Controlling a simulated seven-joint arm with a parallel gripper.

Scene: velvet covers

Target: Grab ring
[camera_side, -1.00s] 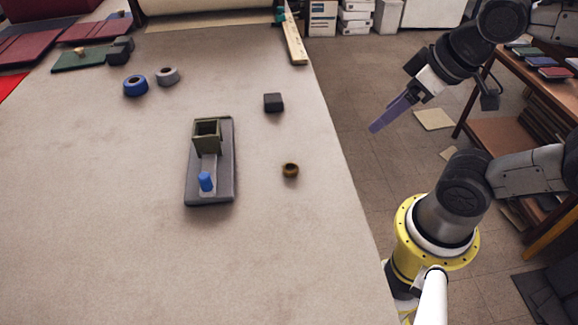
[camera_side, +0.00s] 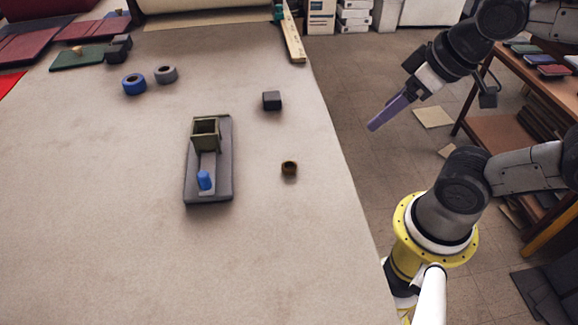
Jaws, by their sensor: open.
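A small brown ring (camera_side: 289,168) sits on the grey table, right of the dark tray-like base. My gripper (camera_side: 376,124) is off the table's right edge, up and to the right of the ring and well apart from it. Its long purple fingers point down and left and overlap in this view, so the gap between them is hidden. Nothing shows held in them.
A dark grey base (camera_side: 222,188) carries an olive square box (camera_side: 206,141) and a blue peg (camera_side: 204,180). A small dark block (camera_side: 272,101) lies behind the ring. Blue (camera_side: 134,84) and grey (camera_side: 166,75) tape rolls stand farther left. The front table is clear.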

